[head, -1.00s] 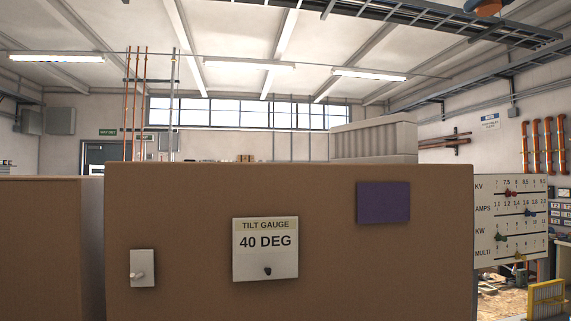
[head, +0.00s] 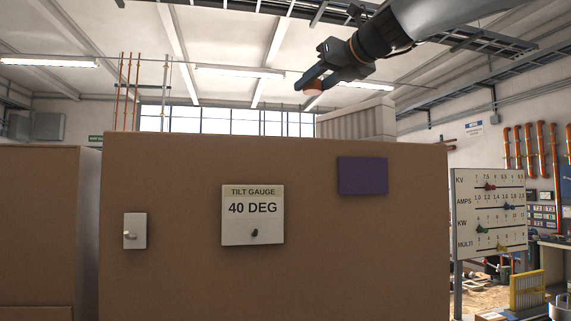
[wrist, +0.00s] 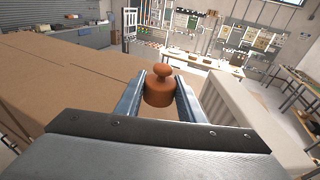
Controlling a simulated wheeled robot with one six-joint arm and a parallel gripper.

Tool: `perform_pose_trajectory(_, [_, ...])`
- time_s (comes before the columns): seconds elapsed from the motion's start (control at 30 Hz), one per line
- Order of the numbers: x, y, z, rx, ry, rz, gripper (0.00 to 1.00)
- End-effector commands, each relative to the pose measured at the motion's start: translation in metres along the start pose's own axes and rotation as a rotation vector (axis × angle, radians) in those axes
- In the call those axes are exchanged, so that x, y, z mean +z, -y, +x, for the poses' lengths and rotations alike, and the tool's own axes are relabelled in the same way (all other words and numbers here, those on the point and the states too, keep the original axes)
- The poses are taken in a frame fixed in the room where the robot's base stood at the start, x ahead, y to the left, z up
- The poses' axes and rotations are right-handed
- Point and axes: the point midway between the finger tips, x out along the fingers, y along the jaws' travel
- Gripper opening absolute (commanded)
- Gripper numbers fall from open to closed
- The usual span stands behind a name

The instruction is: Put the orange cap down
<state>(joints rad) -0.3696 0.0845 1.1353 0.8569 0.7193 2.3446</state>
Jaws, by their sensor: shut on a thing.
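The orange cap (wrist: 160,88), a short cylinder with a knob on top, sits between the two fingers of my gripper (wrist: 159,95) in the wrist view. The fingers are shut on it, one on each side. In the head view my gripper (head: 318,78) reaches in from the upper right, and the cap (head: 313,87) shows at its fingertips. It is held up above the top edge of the brown cabinet (head: 300,280), apart from it. How far it is from the cabinet's top in depth, I cannot tell.
The cabinet front carries a tilt gauge (head: 252,215) reading 40 DEG, a switch (head: 134,231) and a purple panel (head: 363,175). A pale ribbed block (wrist: 235,110) stands right of my gripper. A slider board (head: 490,210) stands at the right. The brown top at left (wrist: 60,75) looks clear.

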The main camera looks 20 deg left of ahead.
Motion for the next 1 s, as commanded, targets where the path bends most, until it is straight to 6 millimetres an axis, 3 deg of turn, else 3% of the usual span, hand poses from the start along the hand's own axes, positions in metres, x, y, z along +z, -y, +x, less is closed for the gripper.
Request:
perform_pose_trajectory(0.13, [-0.021,-0.015,0.016,0.014,-0.002,-0.004,0.14])
perform_pose_trajectory(0.43, [-0.069,-0.017,0.025,0.016,-0.005,-0.004,0.14])
perform_pose_trajectory(0.63, [-0.086,-0.017,0.028,0.015,-0.003,-0.006,0.14])
perform_pose_trajectory(0.83, [-0.114,-0.017,0.032,0.015,-0.005,-0.005,0.14])
perform_pose_trajectory(1.0, [-0.121,-0.017,0.033,0.015,-0.003,-0.006,0.14])
